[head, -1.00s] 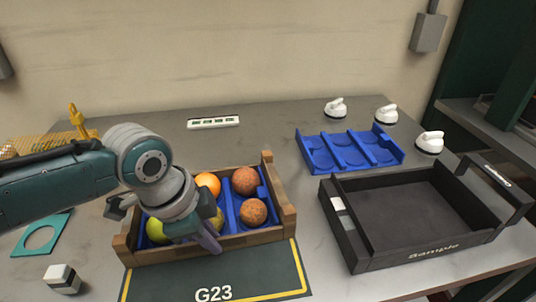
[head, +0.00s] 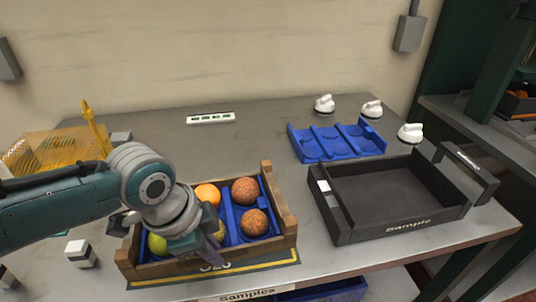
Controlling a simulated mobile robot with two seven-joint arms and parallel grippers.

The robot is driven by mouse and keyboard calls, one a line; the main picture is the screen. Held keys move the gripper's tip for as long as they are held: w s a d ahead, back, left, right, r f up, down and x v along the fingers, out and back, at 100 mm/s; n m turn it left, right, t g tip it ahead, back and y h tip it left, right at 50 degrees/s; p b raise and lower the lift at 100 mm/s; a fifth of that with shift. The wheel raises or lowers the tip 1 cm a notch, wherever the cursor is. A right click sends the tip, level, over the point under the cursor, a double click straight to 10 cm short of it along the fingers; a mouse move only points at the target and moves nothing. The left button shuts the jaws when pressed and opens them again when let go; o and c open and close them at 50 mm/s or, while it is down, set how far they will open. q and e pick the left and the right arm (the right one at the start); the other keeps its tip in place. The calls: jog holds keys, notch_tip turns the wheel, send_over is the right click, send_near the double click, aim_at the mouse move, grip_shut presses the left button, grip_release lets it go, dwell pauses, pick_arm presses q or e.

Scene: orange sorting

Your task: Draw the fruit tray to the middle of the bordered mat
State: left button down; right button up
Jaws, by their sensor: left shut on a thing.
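The fruit tray (head: 283,222) is a wooden crate with a blue divided insert. It holds an orange (head: 207,195), two brownish-red round fruits (head: 245,191) and yellow-green fruit partly hidden by my gripper. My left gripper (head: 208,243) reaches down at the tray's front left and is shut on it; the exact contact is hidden. The dark bordered mat (head: 262,264) lies under the tray. Only its front strip shows, with a yellow line and the top of its lettering. My right gripper is out of view.
A black "Sample" tray (head: 345,229) stands to the right. Behind it lie a blue insert (head: 335,143) and white knobbed things (head: 372,109). The table's front edge is close to the mat.

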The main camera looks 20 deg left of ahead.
pick_arm(q)
jog(key=c, duration=0.8)
grip_release()
jog(key=shift+c, duration=0.2)
jog(key=p+v, duration=0.3)
jog(key=v, duration=0.7)
